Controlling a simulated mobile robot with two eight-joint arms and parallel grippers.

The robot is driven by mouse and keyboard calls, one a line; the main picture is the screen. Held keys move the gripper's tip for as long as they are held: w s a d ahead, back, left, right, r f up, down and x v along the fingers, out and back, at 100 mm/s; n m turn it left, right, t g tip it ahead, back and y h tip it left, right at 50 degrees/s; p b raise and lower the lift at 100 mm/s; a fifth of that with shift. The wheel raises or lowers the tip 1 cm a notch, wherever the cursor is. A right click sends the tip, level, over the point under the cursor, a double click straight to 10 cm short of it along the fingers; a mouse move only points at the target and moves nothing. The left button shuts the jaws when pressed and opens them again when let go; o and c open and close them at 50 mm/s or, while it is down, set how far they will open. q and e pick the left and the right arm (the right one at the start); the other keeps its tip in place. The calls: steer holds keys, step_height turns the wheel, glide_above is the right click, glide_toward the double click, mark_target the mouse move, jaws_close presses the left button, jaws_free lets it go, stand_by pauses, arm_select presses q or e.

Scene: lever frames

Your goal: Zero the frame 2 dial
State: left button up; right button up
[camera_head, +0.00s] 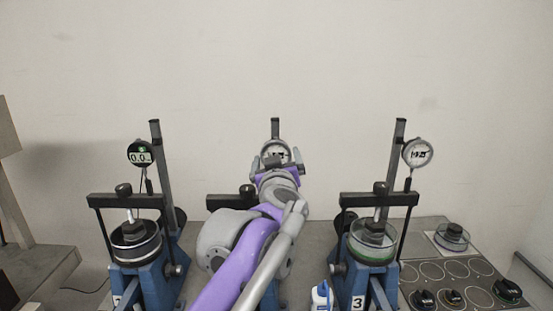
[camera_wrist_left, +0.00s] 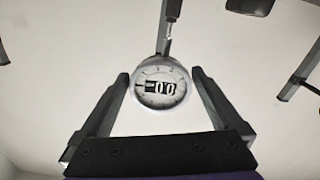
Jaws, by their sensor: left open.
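The frame 2 dial (camera_head: 275,151) is a round, pale-faced gauge on the middle post, partly covered by my left gripper in the head view. In the left wrist view the dial (camera_wrist_left: 161,82) faces me, with a small window of digits that looks like "00" and a dark mark on its left side. My left gripper (camera_head: 276,163) is open, with one finger on each side of the dial's rim. Whether the fingers touch the rim I cannot tell. Much of frame 2 is hidden behind my left arm. My right gripper is not in view.
The right lever frame (camera_head: 372,262), marked 3, carries a round dial (camera_head: 417,153). A white-and-blue bottle (camera_head: 321,296) stands beside it. A panel (camera_head: 440,270) with round recesses lies at right.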

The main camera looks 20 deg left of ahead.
arm_select(q)
steer(key=b+v, duration=0.1)
steer(key=v, duration=0.9)
steer(key=shift+s, duration=0.3)
